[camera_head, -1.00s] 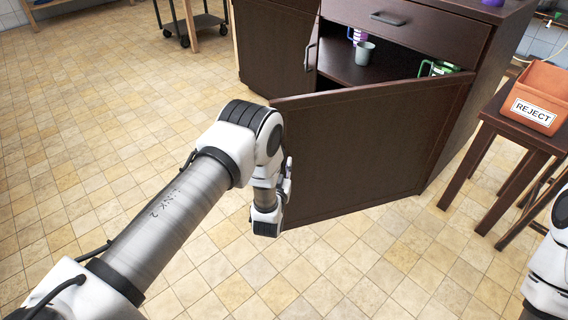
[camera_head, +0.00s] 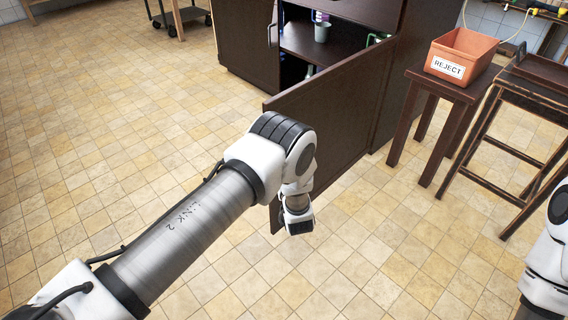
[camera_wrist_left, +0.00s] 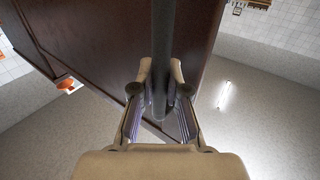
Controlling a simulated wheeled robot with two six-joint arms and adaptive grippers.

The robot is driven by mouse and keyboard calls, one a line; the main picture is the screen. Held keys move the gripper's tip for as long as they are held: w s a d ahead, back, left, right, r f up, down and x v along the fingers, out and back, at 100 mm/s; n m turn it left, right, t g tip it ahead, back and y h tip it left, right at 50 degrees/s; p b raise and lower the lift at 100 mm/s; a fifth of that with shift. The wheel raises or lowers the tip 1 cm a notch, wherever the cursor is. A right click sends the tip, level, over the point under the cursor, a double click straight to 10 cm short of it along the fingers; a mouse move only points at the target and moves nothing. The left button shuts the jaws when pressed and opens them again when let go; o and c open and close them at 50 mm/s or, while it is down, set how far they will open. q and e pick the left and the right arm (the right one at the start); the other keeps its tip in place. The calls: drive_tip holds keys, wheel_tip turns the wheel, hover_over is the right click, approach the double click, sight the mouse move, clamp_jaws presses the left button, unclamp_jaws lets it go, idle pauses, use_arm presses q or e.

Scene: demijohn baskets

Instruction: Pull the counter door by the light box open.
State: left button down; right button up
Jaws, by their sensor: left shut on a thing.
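The counter door (camera_head: 335,110) is a dark brown panel swung well out from the dark counter (camera_head: 245,45), with its free edge toward me. In the wrist view the door (camera_wrist_left: 95,45) fills the upper middle. My left gripper (camera_wrist_left: 160,92) is shut on the door's dark bar handle (camera_wrist_left: 161,50), one finger on each side of it. In the head view my left wrist (camera_head: 297,215) is at the door's free edge and the fingers are hidden. On the right only a white part of my right arm shows; its gripper is out of view. I do not see the light box.
Inside the counter a grey-green cup (camera_head: 322,32) stands on a shelf among other vessels. An orange box marked REJECT (camera_head: 462,55) sits on a dark stool (camera_head: 440,90), with another wooden stool (camera_head: 530,95) beside it.

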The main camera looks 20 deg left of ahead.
use_arm(q)
drive_tip(key=shift+s+d+f, duration=0.15)
drive_tip(key=shift+s+f, duration=0.05)
drive_tip(key=shift+s, duration=0.1)
drive_tip(key=c, duration=1.3)
unclamp_jaws()
drive_tip(key=shift+o, duration=0.7)
drive_tip(key=shift+r, duration=0.1)
drive_tip(key=v, duration=0.7)
drive_tip(key=shift+s, duration=0.2)
drive_tip(key=shift+d, duration=0.1)
